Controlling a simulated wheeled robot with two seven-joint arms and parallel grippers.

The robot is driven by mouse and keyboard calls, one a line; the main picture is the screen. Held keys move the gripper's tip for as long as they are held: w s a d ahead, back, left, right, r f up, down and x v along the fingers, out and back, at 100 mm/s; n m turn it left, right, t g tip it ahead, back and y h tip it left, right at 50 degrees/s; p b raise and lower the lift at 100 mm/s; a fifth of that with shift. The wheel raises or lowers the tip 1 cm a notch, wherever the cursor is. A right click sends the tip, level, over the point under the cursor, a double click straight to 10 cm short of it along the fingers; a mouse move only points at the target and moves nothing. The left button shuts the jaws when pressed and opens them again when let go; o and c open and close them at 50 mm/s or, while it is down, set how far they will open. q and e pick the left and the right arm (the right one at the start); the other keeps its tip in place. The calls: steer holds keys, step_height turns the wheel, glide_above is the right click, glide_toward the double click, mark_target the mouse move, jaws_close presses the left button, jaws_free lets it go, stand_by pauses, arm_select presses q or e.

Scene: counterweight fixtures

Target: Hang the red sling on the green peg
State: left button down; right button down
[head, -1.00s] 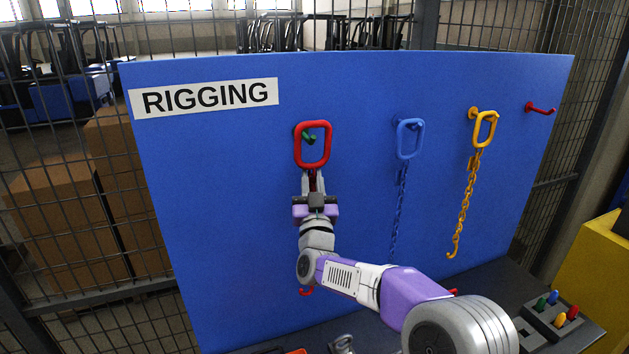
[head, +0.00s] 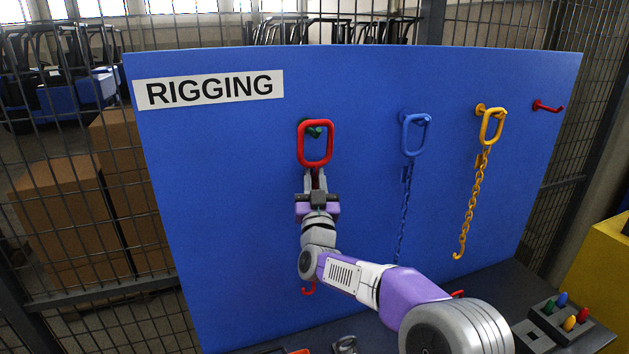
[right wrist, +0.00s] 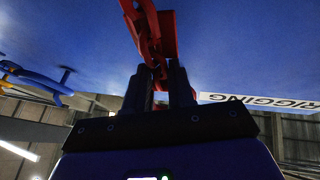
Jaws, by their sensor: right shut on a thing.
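The red sling's oblong ring (head: 330,145) is upright in front of the blue board. The green peg (head: 314,132) shows through the upper part of its opening; I cannot tell whether its tip passes through the ring. My right gripper (head: 315,178) is shut on the red sling just below the ring. In the right wrist view, red sling parts (right wrist: 152,40) rise from between the fingers (right wrist: 160,88). The sling's red hook (head: 309,288) shows below my wrist; the chain between is mostly hidden by my arm. My left gripper is not in view.
A blue sling (head: 414,135) and a yellow sling (head: 491,127) hang to the right. A red peg (head: 547,106) at far right is empty. A tray of coloured pegs (head: 556,320) stands on the dark bench. Wire mesh fencing stands behind the board.

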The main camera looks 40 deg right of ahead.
steer(key=shift+r, duration=0.15)
steer(key=c, duration=0.9)
jaws_free()
steer(key=b+v, duration=0.2)
steer(key=v, duration=0.5)
steer(key=shift+s+a+f+b, duration=0.1)
steer(key=shift+s+f+b, duration=0.15)
steer(key=shift+b, duration=0.15)
steer(key=shift+r, duration=0.1)
